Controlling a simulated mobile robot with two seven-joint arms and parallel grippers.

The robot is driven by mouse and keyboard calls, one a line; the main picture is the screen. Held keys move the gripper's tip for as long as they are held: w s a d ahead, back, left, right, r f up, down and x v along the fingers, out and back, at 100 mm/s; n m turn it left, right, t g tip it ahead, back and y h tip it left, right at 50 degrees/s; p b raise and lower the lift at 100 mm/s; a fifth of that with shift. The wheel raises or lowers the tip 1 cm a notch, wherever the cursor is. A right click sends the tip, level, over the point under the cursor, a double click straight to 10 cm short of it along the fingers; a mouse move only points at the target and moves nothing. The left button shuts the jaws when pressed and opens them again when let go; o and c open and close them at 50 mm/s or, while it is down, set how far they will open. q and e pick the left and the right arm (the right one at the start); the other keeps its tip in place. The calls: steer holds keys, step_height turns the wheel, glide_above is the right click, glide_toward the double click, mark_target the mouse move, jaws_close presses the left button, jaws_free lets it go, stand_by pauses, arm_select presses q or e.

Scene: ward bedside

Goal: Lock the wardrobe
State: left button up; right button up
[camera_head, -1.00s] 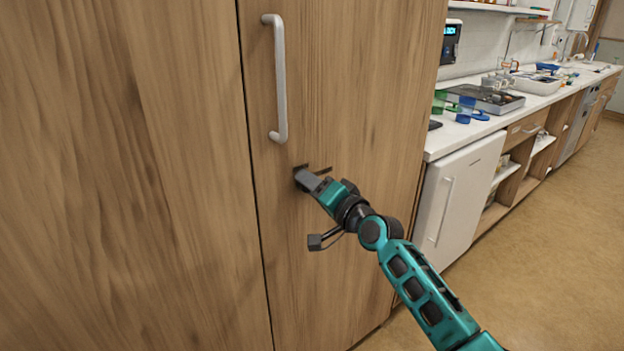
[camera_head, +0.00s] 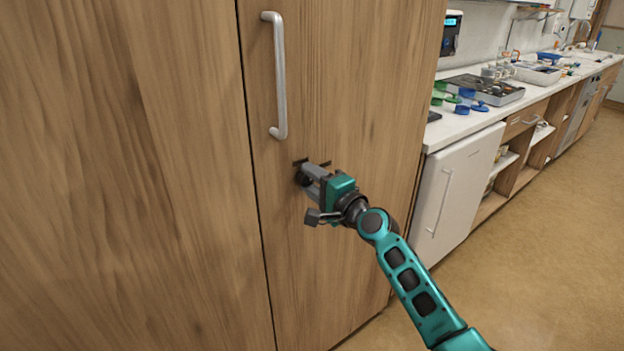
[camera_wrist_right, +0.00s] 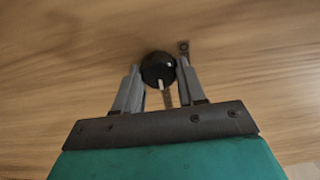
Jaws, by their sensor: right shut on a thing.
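The wooden wardrobe (camera_head: 345,90) fills the left and middle of the head view, its doors meeting at a closed-looking seam. A long grey bar handle (camera_head: 279,80) is on the right door. Below it is a round black lock knob (camera_head: 303,179), partly hidden by my gripper. In the right wrist view, the knob (camera_wrist_right: 157,66) shows a pale mark pointing toward the gripper's palm. My right gripper (camera_head: 311,177) is shut on the knob, with one finger on each side, also in the wrist view (camera_wrist_right: 159,76). My left gripper is not in view.
A small dark fitting (camera_wrist_right: 184,48) sits beside the knob on the door. To the right, a white fridge (camera_head: 455,192) stands under a white counter (camera_head: 470,122) with a tray, green and blue items and a wall device (camera_head: 450,35). The floor (camera_head: 540,240) at right is clear.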

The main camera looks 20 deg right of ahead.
stand_by(0.4)
steer(key=o, duration=1)
steer(key=shift+o, duration=0.2)
steer(key=v, duration=1.3)
steer(key=shift+p, duration=0.3)
steer(key=s+a+f+n+g+h, duration=0.2)
steer(key=s+f+n+g, duration=0.1)
steer(key=s+f+n, duration=0.5)
steer(key=s+a+f+n+g+h, duration=0.2)
steer(key=s+f+n, duration=0.6)
steer(key=s+f, duration=0.5)
steer(key=shift+a+f+g, duration=0.6)
steer(key=shift+a+f, duration=0.1)
steer(key=shift+f, duration=0.15)
